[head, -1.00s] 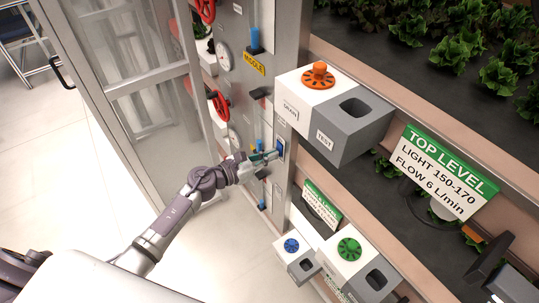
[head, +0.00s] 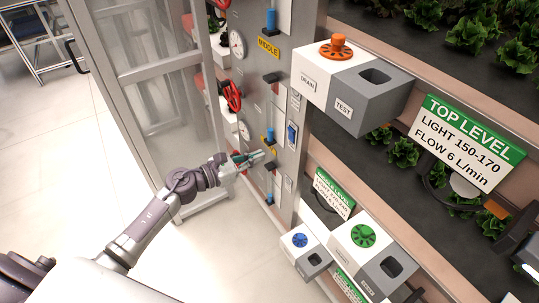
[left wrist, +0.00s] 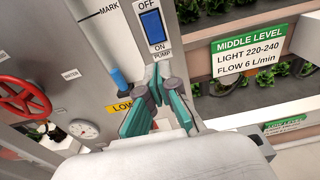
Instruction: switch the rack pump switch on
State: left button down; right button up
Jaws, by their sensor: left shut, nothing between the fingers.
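The pump switch is a blue rocker in a pale frame (left wrist: 151,23) in the left wrist view, with OFF above it, ON and PUMP below it. I cannot tell which side is pressed. In the head view the switch (head: 291,134) sits on the grey rack post. My left gripper (head: 266,154) is shut and empty, to the left of and below the switch, apart from it. In the left wrist view its green-grey fingertips (left wrist: 159,74) are just below the PUMP label. My right gripper is not in view.
Blue-handled levers (head: 270,135) and red valve wheels (head: 230,95) line the panel left of the switch. The DRAIN and TEST box (head: 352,85) juts out above right of it. More boxes with a green knob (head: 363,236) and blue knob (head: 299,240) are below.

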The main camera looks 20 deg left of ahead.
pick_arm(q)
jog(key=shift+s+a+f+b, duration=0.25)
jog(key=shift+s+a+b, duration=0.1)
jog(key=shift+s+a, duration=0.55)
jog(key=shift+s+a+f+b, duration=0.3)
jog(key=shift+s+a, duration=0.45)
jog(key=shift+s, duration=0.25)
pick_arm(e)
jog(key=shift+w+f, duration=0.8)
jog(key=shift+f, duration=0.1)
